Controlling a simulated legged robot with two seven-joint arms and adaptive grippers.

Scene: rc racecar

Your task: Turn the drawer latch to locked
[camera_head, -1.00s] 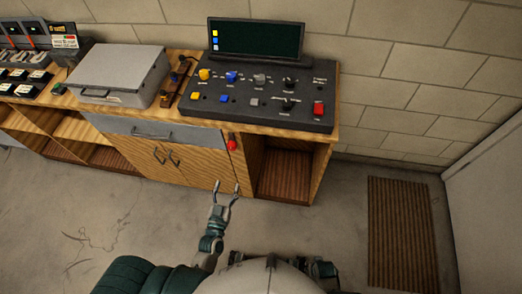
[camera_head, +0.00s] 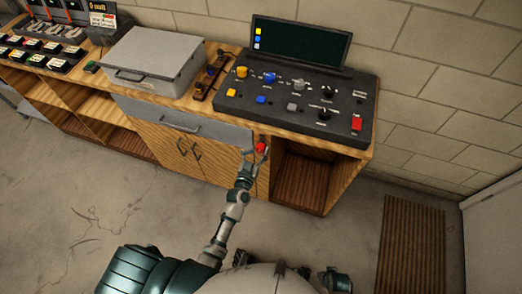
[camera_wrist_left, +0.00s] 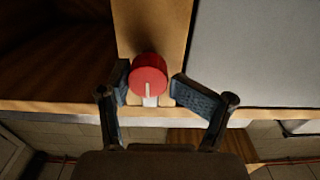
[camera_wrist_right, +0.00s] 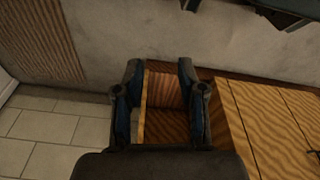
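The drawer latch is a red round knob (camera_head: 261,147) on the cabinet front, on the wooden strip right of the grey drawer (camera_head: 182,121). In the left wrist view the red knob (camera_wrist_left: 149,74) shows a pale line on its face and a white mark below it. My left gripper (camera_head: 256,154) is open at the knob. In the left wrist view its fingers (camera_wrist_left: 149,84) stand either side of the knob; the left finger is close to it, and a gap shows at the right one. My right gripper (camera_wrist_right: 159,80) is open and empty, facing the open shelf and floor.
A control console (camera_head: 292,108) with knobs, buttons and a dark screen stands on the wooden cabinet. A grey case (camera_head: 156,58) sits to its left. An open shelf bay (camera_head: 301,181) lies right of the latch. A brown mat (camera_head: 411,245) lies on the floor at right.

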